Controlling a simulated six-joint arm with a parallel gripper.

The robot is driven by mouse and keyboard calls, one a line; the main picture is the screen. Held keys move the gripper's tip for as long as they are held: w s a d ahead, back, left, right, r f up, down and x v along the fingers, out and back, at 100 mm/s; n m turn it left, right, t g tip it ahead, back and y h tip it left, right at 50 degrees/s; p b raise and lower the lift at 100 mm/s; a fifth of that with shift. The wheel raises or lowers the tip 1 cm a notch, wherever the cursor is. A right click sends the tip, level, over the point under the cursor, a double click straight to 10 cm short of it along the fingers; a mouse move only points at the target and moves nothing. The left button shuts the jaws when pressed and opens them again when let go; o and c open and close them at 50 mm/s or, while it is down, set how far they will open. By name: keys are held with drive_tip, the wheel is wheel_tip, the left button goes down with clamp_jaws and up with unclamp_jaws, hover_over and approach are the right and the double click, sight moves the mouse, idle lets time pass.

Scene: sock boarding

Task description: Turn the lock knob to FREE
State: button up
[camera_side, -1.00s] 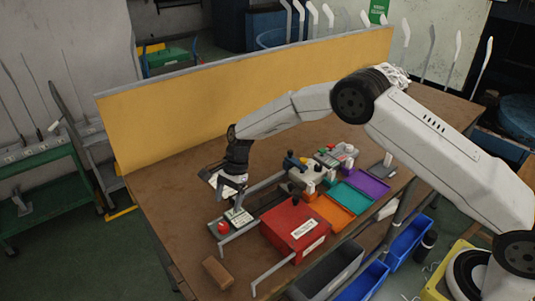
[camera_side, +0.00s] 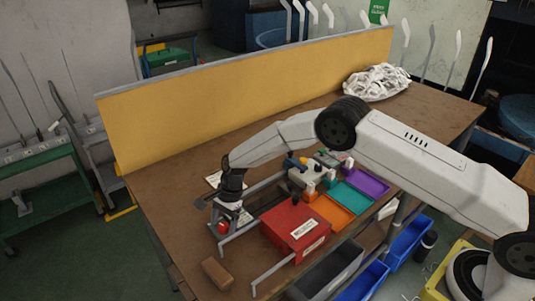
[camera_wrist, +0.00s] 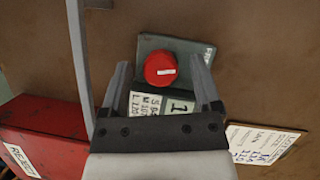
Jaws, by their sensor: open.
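The red round knob (camera_wrist: 160,68) has a white bar mark on its top and sits on a grey-green plate (camera_wrist: 150,44). In the side view the knob (camera_side: 222,228) shows at the near left of the bench, partly behind my gripper. My gripper (camera_wrist: 160,63) points down at the plate with its jaws open. In the wrist view one finger shows on each side of the knob, with clear gaps. I cannot tell how far above the knob the fingertips are.
A red REJECT box (camera_side: 294,228) stands right of the knob, with grey rails beside it. A brown block (camera_side: 217,273) lies near the front edge. Orange (camera_side: 330,211), teal and purple trays stand farther right. A yellow board (camera_side: 250,90) closes the back. The left bench is clear.

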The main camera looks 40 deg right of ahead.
clamp_jaws()
drive_tip(key=shift+n, duration=0.4)
drive_tip(key=shift+w+n+g+h, duration=0.1)
drive_tip(key=shift+n+g+h, duration=0.3)
drive_tip(key=shift+n, duration=0.85)
drive_tip(key=shift+n+g+h, duration=0.1)
drive_tip(key=shift+n+g, duration=0.5)
drive_tip(key=shift+n, duration=0.65)
unclamp_jaws()
drive_tip(key=shift+r, duration=0.15)
